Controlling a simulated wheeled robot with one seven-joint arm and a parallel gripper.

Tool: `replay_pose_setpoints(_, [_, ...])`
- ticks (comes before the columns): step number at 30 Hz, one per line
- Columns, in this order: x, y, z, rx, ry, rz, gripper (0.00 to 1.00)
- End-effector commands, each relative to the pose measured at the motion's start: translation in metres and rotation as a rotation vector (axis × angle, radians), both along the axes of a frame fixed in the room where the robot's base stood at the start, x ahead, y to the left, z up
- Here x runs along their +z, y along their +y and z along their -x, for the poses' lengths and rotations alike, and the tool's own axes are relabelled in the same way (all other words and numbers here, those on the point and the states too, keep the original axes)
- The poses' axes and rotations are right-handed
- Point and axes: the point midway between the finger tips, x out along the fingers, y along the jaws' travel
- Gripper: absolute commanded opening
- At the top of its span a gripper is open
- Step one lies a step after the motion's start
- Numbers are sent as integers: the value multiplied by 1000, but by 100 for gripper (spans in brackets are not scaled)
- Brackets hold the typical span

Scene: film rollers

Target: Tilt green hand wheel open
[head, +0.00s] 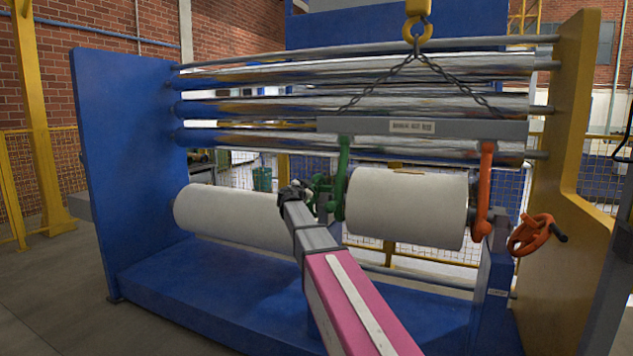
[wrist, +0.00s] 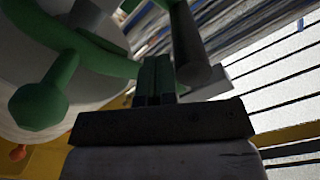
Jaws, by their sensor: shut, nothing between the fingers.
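The green hand wheel (head: 322,186) is near the middle of the head view, beside the left end of the hanging white roll, below a green hook arm (head: 342,172). My gripper (head: 290,190) is at the wheel's left side. A dark cylindrical handle (wrist: 190,50) stands just right of my shut, empty fingers (wrist: 153,75). Whether the fingers touch the wheel or handle cannot be told.
The hanging white roll (head: 408,207) is on the right, with an orange hook (head: 484,185) and orange hand wheel (head: 531,235) beyond. Another white roll (head: 225,214) lies behind my arm. A grey beam (head: 420,128) hangs above on chains.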

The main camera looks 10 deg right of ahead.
Motion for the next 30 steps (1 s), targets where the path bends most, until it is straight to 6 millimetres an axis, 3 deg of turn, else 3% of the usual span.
replay_pose_setpoints(30, [-5,16,-12,3,-1,0,0])
